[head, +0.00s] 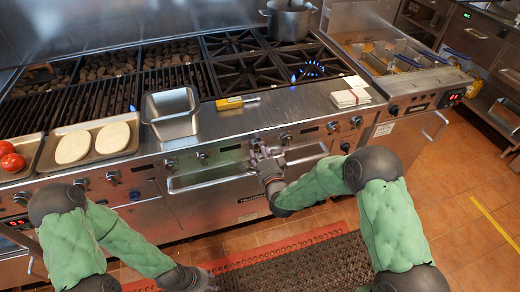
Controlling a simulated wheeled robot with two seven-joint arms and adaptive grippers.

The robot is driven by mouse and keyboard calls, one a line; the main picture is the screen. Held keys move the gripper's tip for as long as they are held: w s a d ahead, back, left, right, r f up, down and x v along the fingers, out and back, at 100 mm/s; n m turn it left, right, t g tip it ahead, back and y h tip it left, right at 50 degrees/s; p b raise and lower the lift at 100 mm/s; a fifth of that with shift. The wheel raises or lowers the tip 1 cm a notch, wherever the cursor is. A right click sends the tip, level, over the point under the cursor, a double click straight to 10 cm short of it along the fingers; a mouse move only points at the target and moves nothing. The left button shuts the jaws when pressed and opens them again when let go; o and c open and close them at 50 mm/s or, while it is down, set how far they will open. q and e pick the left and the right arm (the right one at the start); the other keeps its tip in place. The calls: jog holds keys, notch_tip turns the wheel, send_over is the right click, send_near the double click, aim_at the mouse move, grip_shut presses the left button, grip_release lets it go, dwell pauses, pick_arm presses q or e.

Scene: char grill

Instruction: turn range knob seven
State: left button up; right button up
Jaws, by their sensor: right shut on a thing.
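The range has a steel front panel (225,152) with a row of dark knobs. To the left of my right gripper are knobs (202,158) and (170,163); to its right are knobs (287,138), (332,126) and (356,121). My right gripper (260,149) reaches up to the panel and is shut on a range knob, which its fingers mostly hide. The knob's angle cannot be made out. My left gripper (208,286) hangs low at the bottom edge, away from the range; its fingers are too cut off to judge.
Steel handle rails run below the panel. On the range stand a steel pan (170,112), a tray with buns (88,145), a yellow-handled tool (235,102) and a stack of white cards (350,97). A pot (288,20) stands behind; a blue flame (311,69) burns.

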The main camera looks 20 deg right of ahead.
jog(key=shift+s+a+f, duration=0.1)
jog(key=shift+a, duration=0.1)
jog(key=o, duration=1.1)
jog(key=shift+o, duration=0.2)
jog(key=shift+s+d, duration=0.1)
jog(key=shift+s, duration=0.05)
jog(key=s, duration=1.1)
jog(key=shift+s+d, duration=0.15)
jog(key=shift+s, duration=0.15)
